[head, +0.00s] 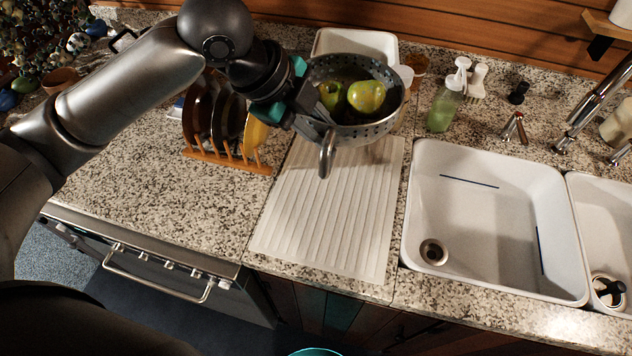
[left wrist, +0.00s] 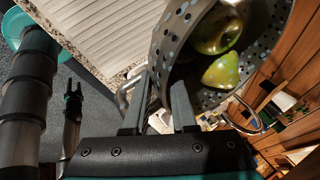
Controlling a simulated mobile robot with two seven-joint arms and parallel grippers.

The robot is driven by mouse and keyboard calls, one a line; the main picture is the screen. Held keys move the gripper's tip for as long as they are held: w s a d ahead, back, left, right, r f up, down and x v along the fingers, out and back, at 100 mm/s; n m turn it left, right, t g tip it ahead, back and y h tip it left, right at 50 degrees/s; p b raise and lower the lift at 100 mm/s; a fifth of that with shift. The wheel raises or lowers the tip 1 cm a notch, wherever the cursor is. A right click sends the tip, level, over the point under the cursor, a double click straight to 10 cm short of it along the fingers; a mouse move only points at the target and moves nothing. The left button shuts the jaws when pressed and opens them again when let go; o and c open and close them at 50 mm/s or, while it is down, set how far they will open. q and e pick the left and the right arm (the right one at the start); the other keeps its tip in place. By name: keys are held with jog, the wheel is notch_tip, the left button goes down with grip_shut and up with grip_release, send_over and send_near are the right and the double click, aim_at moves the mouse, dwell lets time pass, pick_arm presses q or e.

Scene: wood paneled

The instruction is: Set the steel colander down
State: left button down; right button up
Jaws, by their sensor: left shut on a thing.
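The steel colander (head: 362,132) is a round perforated bowl with a loop handle at its near side. It holds green apple pieces (head: 366,96). In the head view it appears over the back end of the white ridged drainboard (head: 325,225) and looks held above it. My left gripper (head: 312,112) is shut on its left rim. In the left wrist view, the fingers (left wrist: 157,108) are at the wall of the colander (left wrist: 172,45). A dark pronged part (left wrist: 73,98), perhaps my right gripper, shows small there; its jaw state is unclear.
A wooden rack (head: 228,160) with upright plates stands left of the drainboard. A white tray (head: 355,42) is behind the colander. A green soap bottle (head: 442,110) and the white sink (head: 490,220) are to the right. The front of the drainboard is clear.

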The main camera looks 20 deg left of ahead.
pick_arm(q)
notch_tip(320, 180, down, 19)
jog(key=b, duration=0.2)
jog(key=shift+d+f+b, duration=0.15)
jog(key=shift+f+b, duration=0.05)
jog(key=shift+b, duration=0.2)
jog(key=c, duration=1.2)
grip_release()
jog(key=shift+f, duration=0.15)
jog(key=o, duration=0.5)
jog(key=p+v, duration=0.1)
jog(key=v, duration=1.1)
jog(key=shift+p, duration=0.3)
